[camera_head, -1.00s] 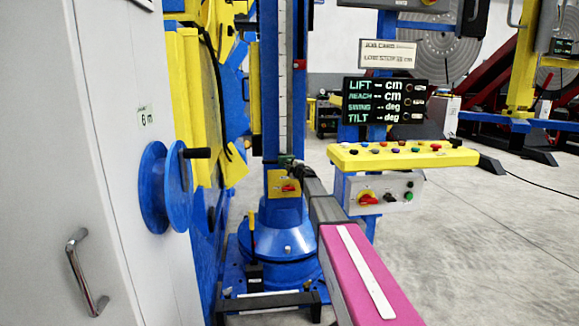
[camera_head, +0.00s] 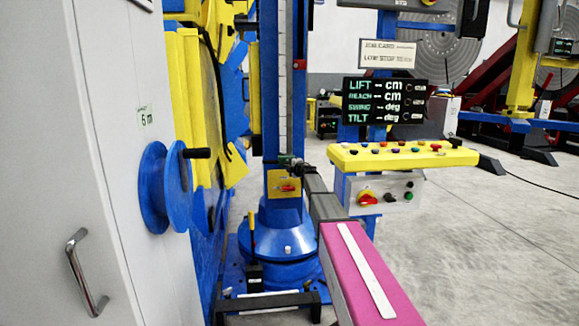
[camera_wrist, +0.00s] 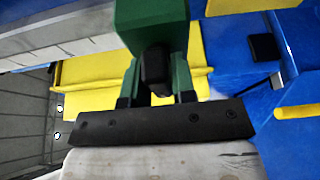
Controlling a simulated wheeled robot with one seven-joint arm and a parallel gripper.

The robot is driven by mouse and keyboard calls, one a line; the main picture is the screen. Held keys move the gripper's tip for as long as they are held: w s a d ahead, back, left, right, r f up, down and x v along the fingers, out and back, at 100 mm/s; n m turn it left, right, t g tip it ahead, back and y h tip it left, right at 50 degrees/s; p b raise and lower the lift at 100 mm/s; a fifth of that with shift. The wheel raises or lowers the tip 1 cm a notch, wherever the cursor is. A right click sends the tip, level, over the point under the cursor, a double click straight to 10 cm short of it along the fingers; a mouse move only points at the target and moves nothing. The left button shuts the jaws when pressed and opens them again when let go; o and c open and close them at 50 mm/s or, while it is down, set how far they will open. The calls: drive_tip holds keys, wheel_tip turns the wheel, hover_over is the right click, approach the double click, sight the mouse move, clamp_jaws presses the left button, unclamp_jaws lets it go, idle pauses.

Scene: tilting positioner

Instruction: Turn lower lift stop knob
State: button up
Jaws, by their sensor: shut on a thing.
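The lower lift stop is a small green block (camera_head: 286,159) on the scaled blue column in the head view. In the wrist view the green block (camera_wrist: 152,14) fills the top middle, with a dark knob (camera_wrist: 155,68) facing me. My gripper (camera_wrist: 156,88) is shut on this knob, with its fingers on either side of it. In the head view my gripper (camera_head: 296,165) is small and dark, against the front of the stop. The knob itself is hidden there, and its turn angle cannot be told.
A yellow box with a red switch (camera_head: 285,186) sits just below the stop. A yellow button panel (camera_head: 400,156) and display (camera_head: 385,100) stand right. A grey cabinet (camera_head: 85,130) with a blue handwheel (camera_head: 160,188) is close on the left. Open floor lies right.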

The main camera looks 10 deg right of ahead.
drive_tip(key=o, duration=0.9)
drive_tip(key=shift+c, duration=0.2)
drive_tip(key=shift+s, duration=0.1)
drive_tip(key=v, duration=1)
drive_tip(key=shift+s, duration=0.3)
drive_tip(key=shift+d, duration=0.1)
drive_tip(key=s+d+f+m+g+h, duration=0.3)
drive_tip(key=s+f+m+h, duration=0.3)
drive_tip(key=s+f+m, duration=0.35)
drive_tip(key=s+d+f+m+g+h, duration=0.25)
drive_tip(key=s+f+m+h, duration=0.25)
drive_tip(key=s+f+m, duration=0.45)
drive_tip(key=s+a+f+m+g+y, duration=0.1)
drive_tip(key=s+a+f+g, duration=0.2)
drive_tip(key=s, duration=0.6)
drive_tip(key=s+a+f+m+g+y, duration=0.1)
drive_tip(key=s+a+f+g, duration=0.2)
drive_tip(key=s, duration=0.7)
drive_tip(key=s+a+f+m+g+y, duration=0.1)
drive_tip(key=s+a+f+g+y, duration=0.1)
drive_tip(key=s, duration=0.7)
wheel_tip(320, 180, down, 2)
drive_tip(key=a+g, duration=0.1)
drive_tip(key=g, duration=0.2)
drive_tip(key=shift+a+m, duration=0.2)
drive_tip(key=shift+m, duration=0.1)
